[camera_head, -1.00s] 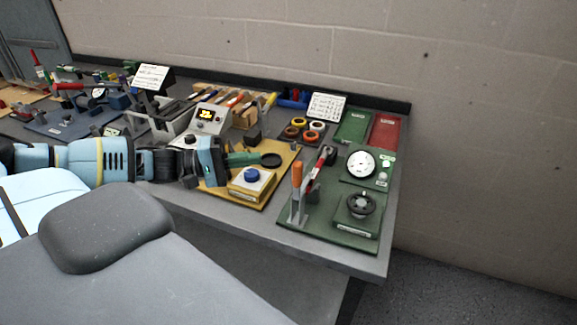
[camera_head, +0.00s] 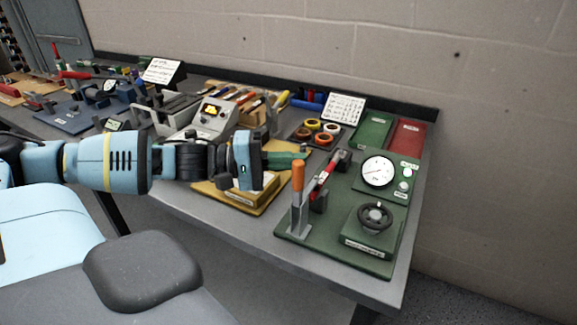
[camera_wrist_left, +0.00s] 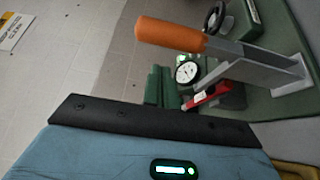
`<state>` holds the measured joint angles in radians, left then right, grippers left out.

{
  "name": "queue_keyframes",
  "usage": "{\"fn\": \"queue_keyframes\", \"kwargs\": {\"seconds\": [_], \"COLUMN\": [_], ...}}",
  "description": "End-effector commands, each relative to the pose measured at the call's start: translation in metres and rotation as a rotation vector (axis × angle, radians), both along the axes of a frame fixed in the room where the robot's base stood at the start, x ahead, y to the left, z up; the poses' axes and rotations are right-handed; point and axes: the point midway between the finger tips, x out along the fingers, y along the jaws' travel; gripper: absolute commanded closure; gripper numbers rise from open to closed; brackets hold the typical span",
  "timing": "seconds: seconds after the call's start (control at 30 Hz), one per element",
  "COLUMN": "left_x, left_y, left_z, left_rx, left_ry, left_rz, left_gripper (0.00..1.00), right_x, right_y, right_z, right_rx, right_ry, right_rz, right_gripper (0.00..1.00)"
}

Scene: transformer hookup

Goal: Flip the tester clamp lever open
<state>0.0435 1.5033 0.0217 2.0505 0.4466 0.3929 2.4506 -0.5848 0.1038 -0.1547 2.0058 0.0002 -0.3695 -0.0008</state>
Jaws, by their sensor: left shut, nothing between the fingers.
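A green board (camera_head: 290,232) at the right end of the bench carries an upright lever with an orange grip (camera_head: 298,178) on a grey metal stand and a red-handled clamp (camera_head: 325,178) behind it. I cannot tell from the pictures which is the tester clamp lever. My left gripper (camera_head: 304,158) is shut and empty, its green fingers pointing right, to the left of the red handle and apart from it. In the left wrist view the orange grip (camera_wrist_left: 170,34) and the red handle (camera_wrist_left: 207,97) lie beyond the fingers. My right gripper is not in view.
The green board also holds a round dial gauge (camera_head: 378,171) and a black handwheel (camera_head: 374,216). A yellow board (camera_head: 262,206) lies under my left gripper. Colored rings (camera_head: 329,128), green and red trays (camera_head: 405,137) and a sign card (camera_head: 344,108) stand behind.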

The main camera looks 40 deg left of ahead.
Motion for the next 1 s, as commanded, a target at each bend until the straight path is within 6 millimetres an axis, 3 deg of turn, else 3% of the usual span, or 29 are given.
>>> {"fn": "queue_keyframes", "kwargs": {"seconds": [0.03,0.2,0.53,1.0], "left_x": [-0.006,-0.017,-0.022,-0.022], "left_y": [-0.002,-0.008,-0.010,-0.010], "left_z": [0.012,0.008,0.003,0.003], "left_rx": [-0.002,-0.001,0.001,0.011], "left_ry": [-0.013,-0.009,-0.004,-0.050], "left_rz": [0.000,0.001,0.001,0.001], "left_gripper": [1.00,1.00,1.00,1.00], "right_x": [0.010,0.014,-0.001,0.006], "right_y": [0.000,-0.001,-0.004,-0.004], "right_z": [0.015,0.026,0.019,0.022], "right_rx": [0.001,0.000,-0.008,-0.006], "right_ry": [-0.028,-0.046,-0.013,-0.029], "right_rz": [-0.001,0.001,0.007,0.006], "right_gripper": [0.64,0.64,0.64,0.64]}}
